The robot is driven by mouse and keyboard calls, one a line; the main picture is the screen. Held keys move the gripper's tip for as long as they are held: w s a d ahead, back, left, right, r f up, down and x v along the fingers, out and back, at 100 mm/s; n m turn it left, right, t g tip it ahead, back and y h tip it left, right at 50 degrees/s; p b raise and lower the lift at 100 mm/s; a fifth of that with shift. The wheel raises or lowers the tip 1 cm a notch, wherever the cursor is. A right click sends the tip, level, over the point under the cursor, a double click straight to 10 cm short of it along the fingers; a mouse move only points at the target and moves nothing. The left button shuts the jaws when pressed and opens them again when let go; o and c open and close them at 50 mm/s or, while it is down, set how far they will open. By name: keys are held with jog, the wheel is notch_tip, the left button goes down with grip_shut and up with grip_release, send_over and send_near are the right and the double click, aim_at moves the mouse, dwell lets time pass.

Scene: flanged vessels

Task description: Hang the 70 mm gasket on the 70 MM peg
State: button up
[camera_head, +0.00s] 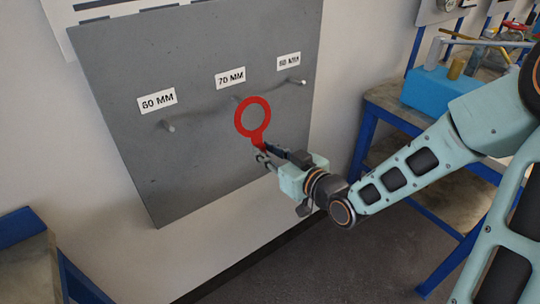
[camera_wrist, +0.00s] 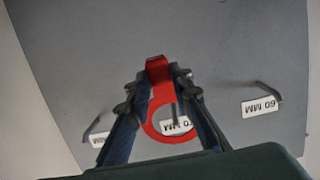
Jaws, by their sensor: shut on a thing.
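The red gasket (camera_head: 254,134) is a flat ring with a tab, held upright in front of the grey board. My gripper (camera_head: 262,153) is shut on its tab, with the ring above the fingers. In the wrist view the gasket (camera_wrist: 158,72) shows between the fingertips of my gripper (camera_wrist: 159,84). The 70 MM peg (camera_head: 236,98) is mostly hidden behind the ring in the head view. In the wrist view a peg (camera_wrist: 173,109) and part of the 70 MM label (camera_wrist: 178,126) show through the ring's opening. I cannot tell whether the peg passes through the ring.
The board (camera_head: 190,185) also bears the 60 MM peg (camera_head: 168,125) at left and another peg (camera_head: 297,81) at right, under a blurred label (camera_head: 289,61). A blue-framed bench (camera_head: 385,100) with a blue box (camera_head: 432,92) stands at right. Another blue-framed table (camera_head: 25,255) is at lower left.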

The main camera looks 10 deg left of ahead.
jog(key=shift+r+b+x, duration=0.15)
jog(key=shift+b+x, duration=0.1)
jog(key=shift+x, duration=0.9)
jog(key=shift+r+b+x, duration=0.15)
jog(key=shift+b+x, duration=0.05)
jog(key=shift+x, duration=0.95)
jog(key=shift+w+a+f+b, duration=0.45)
jog(key=shift+b, duration=0.3)
jog(key=o, duration=1)
jog(key=shift+o, duration=0.2)
